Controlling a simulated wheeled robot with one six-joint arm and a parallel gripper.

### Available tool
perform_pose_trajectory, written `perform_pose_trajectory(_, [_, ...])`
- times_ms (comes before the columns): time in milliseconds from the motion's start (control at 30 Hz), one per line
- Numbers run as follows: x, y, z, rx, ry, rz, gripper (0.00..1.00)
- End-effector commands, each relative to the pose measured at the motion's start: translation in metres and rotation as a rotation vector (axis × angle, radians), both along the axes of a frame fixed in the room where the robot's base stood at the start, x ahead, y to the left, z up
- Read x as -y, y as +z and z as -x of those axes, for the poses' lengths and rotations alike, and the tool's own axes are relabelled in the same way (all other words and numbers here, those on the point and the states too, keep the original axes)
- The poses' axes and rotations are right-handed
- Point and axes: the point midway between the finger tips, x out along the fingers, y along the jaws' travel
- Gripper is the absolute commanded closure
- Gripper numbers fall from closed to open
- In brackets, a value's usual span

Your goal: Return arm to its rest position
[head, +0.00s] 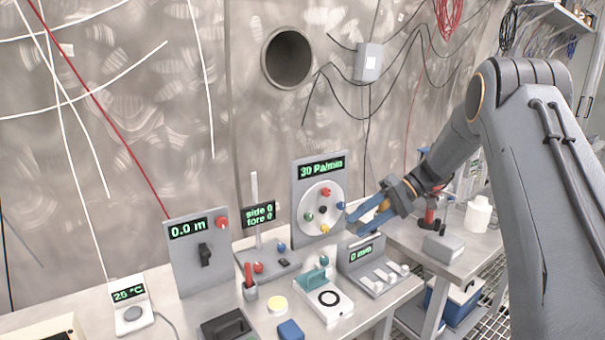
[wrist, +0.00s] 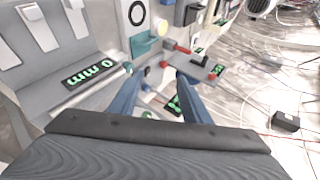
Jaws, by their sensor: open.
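In the wrist view the "0 mm" device (wrist: 50,45) lies to the left, and a panel with a green display is partly hidden behind the fingers. My grey arm fills the right side of the head view.
The bench holds a "0.0 m" panel (head: 200,252), a "side 0 fore 0" device (head: 259,215), a teal-handled block (head: 325,295), a blue block (head: 290,330) and a "25 °C" box (head: 130,305). A second table (head: 465,250) stands right, with a white bottle (head: 478,214). Air above the bench's left is free.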

Motion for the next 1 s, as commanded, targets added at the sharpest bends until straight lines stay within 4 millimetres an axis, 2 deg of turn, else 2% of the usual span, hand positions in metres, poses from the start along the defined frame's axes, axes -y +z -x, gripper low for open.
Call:
perform_pose_trajectory(267, [-0.008,-0.016,0.035,-0.08,-0.034,0.154,0.57])
perform_pose_trajectory(467, [-0.011,-0.035,0.081,-0.144,-0.077,0.332,0.57])
perform_pose_trajectory(800, [0.006,-0.082,0.212,-0.151,-0.196,0.742,0.57])
perform_pose_trajectory(1000, [0.02,-0.107,0.279,-0.071,-0.259,0.897,0.57])
